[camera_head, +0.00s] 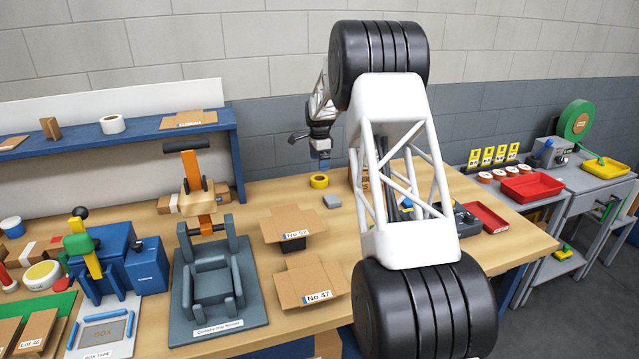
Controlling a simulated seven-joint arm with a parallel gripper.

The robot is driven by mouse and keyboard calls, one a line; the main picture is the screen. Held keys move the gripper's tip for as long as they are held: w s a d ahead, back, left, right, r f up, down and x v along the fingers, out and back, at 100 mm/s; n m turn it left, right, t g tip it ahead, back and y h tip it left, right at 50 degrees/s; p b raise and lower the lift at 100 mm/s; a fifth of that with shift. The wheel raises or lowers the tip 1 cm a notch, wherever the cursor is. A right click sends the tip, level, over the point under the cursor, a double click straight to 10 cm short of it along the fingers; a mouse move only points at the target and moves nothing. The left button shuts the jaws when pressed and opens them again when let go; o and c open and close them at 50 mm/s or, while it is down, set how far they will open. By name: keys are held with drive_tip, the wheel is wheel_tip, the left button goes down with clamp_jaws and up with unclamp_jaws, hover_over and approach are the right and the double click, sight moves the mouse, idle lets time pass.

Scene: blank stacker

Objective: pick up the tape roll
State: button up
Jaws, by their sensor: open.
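A yellow tape roll (319,181) lies flat on the wooden workbench (262,192) near its back edge. A white roll (112,124) that also looks like tape sits on the blue shelf at the left. My gripper (321,163) points down above the yellow roll, apart from it as far as I can see. It is open, with nothing visible between its fingers. The fingers are small and partly blurred into the wall behind. My large arm links cover the centre right of the view and part of the bench.
A small grey block (332,202) lies just right and in front of the yellow roll. Open cartons (312,283) and a grey fixture (212,280) stand in front. A red tray (484,219) is at the right. The bench left of the yellow roll is clear.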

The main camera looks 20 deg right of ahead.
sight(320, 178)
drive_tip(key=shift+w+d+f, duration=0.35)
drive_tip(key=shift+w+f, duration=0.3)
drive_tip(key=shift+f, duration=0.1)
drive_tip(key=shift+f, duration=1.3)
drive_tip(key=shift+w+f, duration=0.2)
drive_tip(key=shift+f, duration=2.45)
drive_tip(key=c, duration=1)
